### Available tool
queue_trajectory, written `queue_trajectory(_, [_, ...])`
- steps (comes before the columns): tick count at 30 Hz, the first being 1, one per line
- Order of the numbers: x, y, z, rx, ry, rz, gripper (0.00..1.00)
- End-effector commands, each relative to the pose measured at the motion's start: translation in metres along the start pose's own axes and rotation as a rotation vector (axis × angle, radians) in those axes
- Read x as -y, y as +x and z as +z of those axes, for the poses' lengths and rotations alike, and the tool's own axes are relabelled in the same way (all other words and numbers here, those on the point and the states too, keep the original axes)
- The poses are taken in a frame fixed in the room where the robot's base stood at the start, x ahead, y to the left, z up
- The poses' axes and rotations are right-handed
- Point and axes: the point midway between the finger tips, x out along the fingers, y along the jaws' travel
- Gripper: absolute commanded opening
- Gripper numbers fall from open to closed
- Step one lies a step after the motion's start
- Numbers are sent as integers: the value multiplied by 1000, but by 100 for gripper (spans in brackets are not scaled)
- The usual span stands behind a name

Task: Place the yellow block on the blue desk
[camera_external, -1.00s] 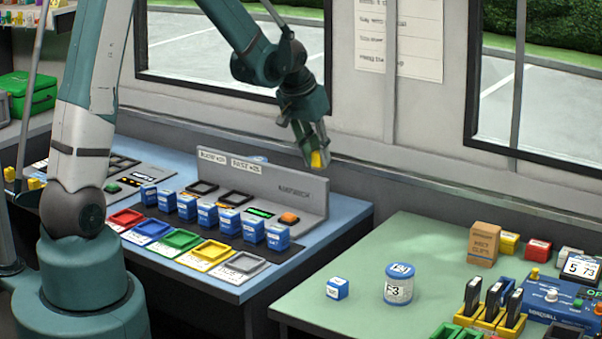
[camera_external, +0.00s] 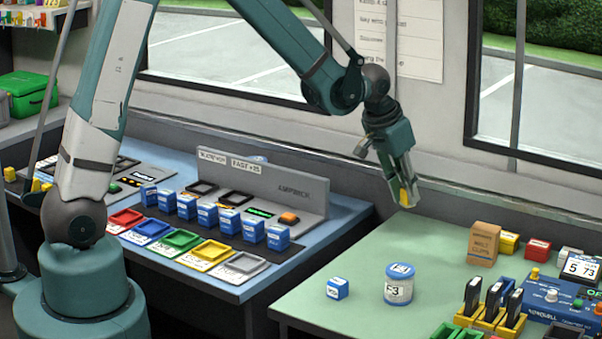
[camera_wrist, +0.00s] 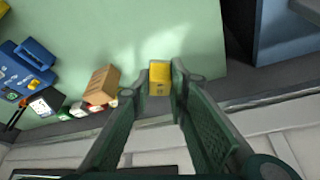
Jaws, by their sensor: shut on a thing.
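The yellow block (camera_external: 404,197) is held between the fingertips of my gripper (camera_external: 406,203), above the back left corner of the green desk. In the wrist view the yellow block (camera_wrist: 160,78) sits between both fingers of my gripper (camera_wrist: 160,85), with the green desk top behind it. The blue desk (camera_external: 345,218) stands to the left of the green desk and carries a grey panel and several blue blocks. A strip of the blue desk (camera_wrist: 290,50) seems to show at the right of the wrist view.
The green desk (camera_external: 400,240) holds a cardboard box (camera_external: 484,244), a white-and-blue can (camera_external: 398,284), a small blue block (camera_external: 337,288) and a blue device (camera_external: 560,300). The grey panel (camera_external: 290,190) rises at the back of the blue desk. A gap separates the desks.

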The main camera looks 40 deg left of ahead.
Motion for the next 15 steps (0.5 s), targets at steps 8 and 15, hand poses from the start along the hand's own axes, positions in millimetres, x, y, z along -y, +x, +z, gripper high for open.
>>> queue_trajectory(8, [-82,10,-5,0,101,41,4])
queue_trajectory(15, [-152,15,-3,-1,184,76,4])
